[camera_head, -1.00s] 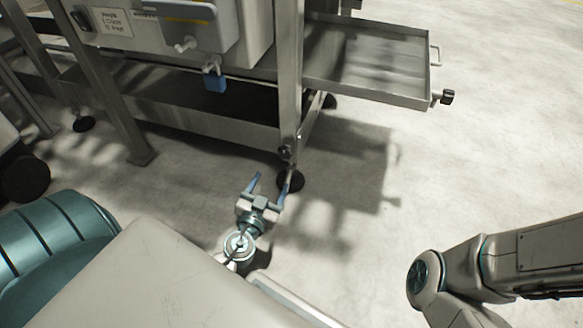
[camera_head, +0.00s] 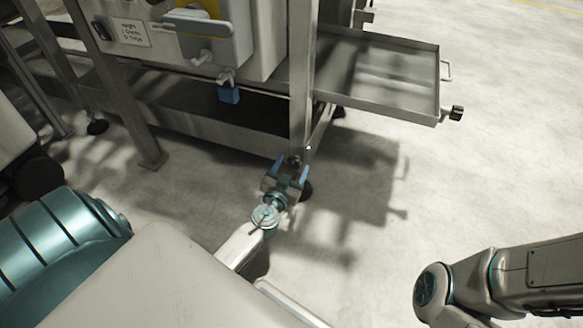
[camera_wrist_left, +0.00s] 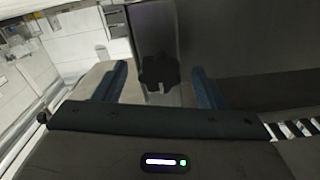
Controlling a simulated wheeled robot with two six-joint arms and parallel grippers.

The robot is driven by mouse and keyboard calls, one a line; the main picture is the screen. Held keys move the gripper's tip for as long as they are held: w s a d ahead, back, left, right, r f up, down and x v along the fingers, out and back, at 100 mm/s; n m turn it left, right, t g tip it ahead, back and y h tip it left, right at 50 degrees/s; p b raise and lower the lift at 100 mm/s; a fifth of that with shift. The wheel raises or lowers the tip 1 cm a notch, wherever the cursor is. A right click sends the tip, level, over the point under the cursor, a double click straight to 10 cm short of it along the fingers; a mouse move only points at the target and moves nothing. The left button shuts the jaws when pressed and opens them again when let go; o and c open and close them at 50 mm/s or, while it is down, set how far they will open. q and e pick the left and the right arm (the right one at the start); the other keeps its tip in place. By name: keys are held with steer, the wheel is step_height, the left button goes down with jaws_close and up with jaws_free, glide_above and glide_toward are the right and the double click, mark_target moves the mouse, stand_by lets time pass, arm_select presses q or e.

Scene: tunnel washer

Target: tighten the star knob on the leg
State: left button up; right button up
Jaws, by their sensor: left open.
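The star knob (camera_wrist_left: 160,70) is a dark lobed knob on the metal leg, seen in the left wrist view. It sits between the two blue fingers of my left gripper (camera_wrist_left: 160,88), with a gap on both sides. In the head view the knob (camera_head: 295,160) shows small and dark low on the machine's leg (camera_head: 301,85). My left gripper (camera_head: 291,169) is open around it there, its fingers pointing at the leg. My right arm shows at the lower right of the head view, but its gripper is out of frame.
A metal tray (camera_head: 385,70) with a dark knob (camera_head: 457,113) juts out right of the leg. A blue padlock (camera_head: 229,94) hangs from the machine's box. A lower beam (camera_head: 215,125) runs left of the leg. The floor to the right is clear.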

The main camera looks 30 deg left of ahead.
arm_select(q)
steer(key=shift+c, duration=0.2)
steer(key=c, duration=0.9)
